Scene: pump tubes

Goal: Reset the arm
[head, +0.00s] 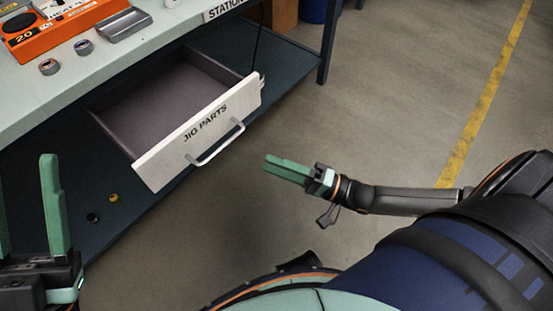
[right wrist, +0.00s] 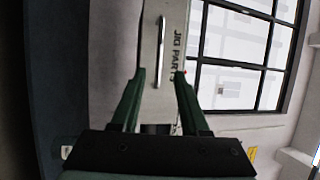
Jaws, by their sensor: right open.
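My right gripper (head: 270,164) is in the middle of the head view, its green fingers pointing left toward the drawer front, with a gap between them and the drawer handle. In the right wrist view (right wrist: 160,76) its two fingers stand apart with nothing between them. My left gripper (head: 25,175) is at the lower left of the head view, fingers up and spread, empty; its outer finger is cut by the picture edge. The drawer (head: 197,128) marked JIG PARTS is pulled out, and its visible interior looks empty. Its front also shows in the right wrist view (right wrist: 150,50).
The bench top (head: 115,62) holds an orange device (head: 55,30), a grey tray (head: 120,25) and small rings (head: 83,47). Two small round pieces (head: 93,217) (head: 113,198) lie on the lower shelf (head: 55,170). The grey floor right of the drawer is clear.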

